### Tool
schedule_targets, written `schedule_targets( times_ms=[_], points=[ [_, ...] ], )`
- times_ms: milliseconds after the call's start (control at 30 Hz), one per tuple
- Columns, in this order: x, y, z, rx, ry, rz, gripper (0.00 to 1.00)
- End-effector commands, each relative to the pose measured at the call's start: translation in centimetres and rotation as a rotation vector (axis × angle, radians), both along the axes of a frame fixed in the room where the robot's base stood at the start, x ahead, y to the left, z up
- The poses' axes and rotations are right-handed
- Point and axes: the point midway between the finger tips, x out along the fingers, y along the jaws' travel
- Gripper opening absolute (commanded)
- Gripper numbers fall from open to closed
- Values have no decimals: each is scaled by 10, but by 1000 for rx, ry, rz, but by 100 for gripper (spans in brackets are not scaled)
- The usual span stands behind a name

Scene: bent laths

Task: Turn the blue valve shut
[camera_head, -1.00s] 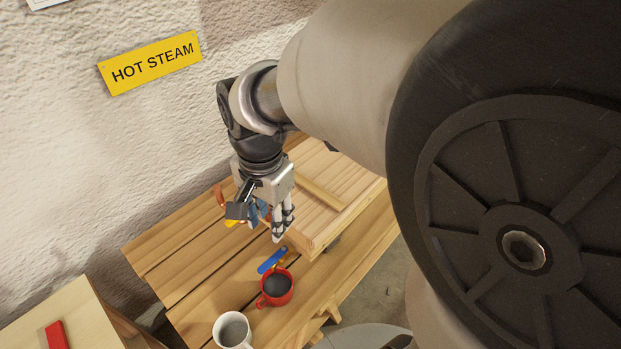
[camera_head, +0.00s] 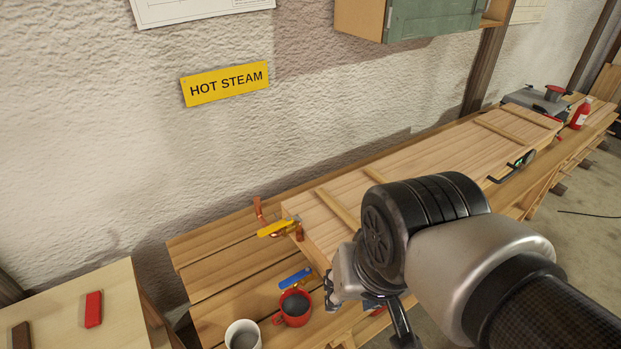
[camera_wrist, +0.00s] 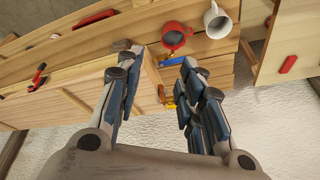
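The blue valve handle (camera_head: 294,278) slants up to the right at the near left end of the wooden box, just behind the red mug. It also shows in the wrist view (camera_wrist: 172,62), in the gap between my fingertips. I cannot tell whether a finger touches it. A yellow valve handle (camera_head: 278,228) sits on a copper pipe farther back, nearer the wall. My gripper (camera_wrist: 157,62) is open, with fingers apart and nothing held. In the head view it is right of the blue handle, its fingers partly hidden by my arm.
A red mug (camera_head: 294,318) stands close to the blue handle, with a white mug (camera_head: 242,336) to its left. The long wooden box (camera_head: 400,175) lies to the right. A red block (camera_head: 93,309) lies on the left bench. The wall stands behind.

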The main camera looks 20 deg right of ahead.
Motion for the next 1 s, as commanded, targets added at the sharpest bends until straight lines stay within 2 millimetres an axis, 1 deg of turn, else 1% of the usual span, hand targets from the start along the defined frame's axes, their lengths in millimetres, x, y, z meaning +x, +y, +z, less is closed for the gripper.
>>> schedule_targets(
  times_ms=[200,533,667,733,867,933,1000],
  points=[
    [-8,0,0,-25,-22,64,35],
    [-9,0,0,-29,-26,76,35],
    [-20,-1,0,-64,-59,160,35],
    [-23,-1,-1,-77,-69,191,30],
    [-23,-1,-1,-81,-68,198,22],
    [-21,-1,-1,-79,-67,202,17],
    [-14,1,-3,-78,-61,213,12]
  ],
)
